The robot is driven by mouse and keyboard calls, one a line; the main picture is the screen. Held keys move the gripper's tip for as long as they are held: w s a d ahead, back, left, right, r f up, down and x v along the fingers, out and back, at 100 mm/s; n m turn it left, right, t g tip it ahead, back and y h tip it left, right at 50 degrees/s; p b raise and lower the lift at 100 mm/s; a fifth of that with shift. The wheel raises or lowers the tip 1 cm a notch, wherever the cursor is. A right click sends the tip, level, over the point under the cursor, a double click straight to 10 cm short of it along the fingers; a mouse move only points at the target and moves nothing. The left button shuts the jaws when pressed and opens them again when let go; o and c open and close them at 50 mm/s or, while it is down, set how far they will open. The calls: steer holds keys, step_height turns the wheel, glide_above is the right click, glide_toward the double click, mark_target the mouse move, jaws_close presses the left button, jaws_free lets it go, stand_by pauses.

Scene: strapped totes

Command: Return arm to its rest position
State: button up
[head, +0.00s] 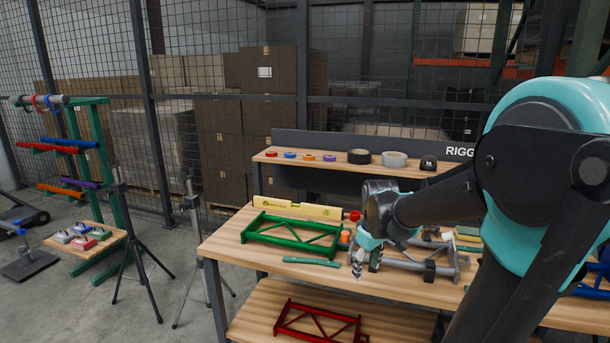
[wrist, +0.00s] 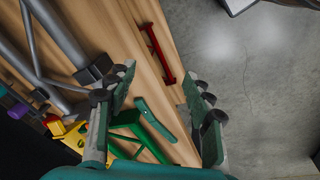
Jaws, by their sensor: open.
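My gripper (head: 366,258) hangs over the front edge of the wooden workbench in the head view, at the end of my teal and dark arm. In the wrist view its two fingers (wrist: 157,100) are spread apart with nothing held between them. A green strap-like piece (head: 312,261) lies on the bench just left of the gripper; it also shows beyond the fingers in the wrist view (wrist: 157,120). A grey truss frame (head: 415,263) lies right of the gripper, partly hidden by my arm.
A green truss frame (head: 290,234) and a yellow level (head: 298,207) lie on the bench (head: 225,244). A red truss (head: 318,323) lies on the lower shelf. Tape rolls (head: 394,159) line the raised shelf.

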steer(key=s+d+f+m+t, duration=0.1)
steer(key=s+f+m+t, duration=0.1)
steer(key=s+f+m, duration=0.5)
steer(key=s+f, duration=0.1)
steer(key=s, duration=0.4)
steer(key=shift+d+f, duration=0.3)
steer(key=shift+f, duration=0.05)
steer(key=shift+s+d, duration=0.1)
stand_by(0.5)
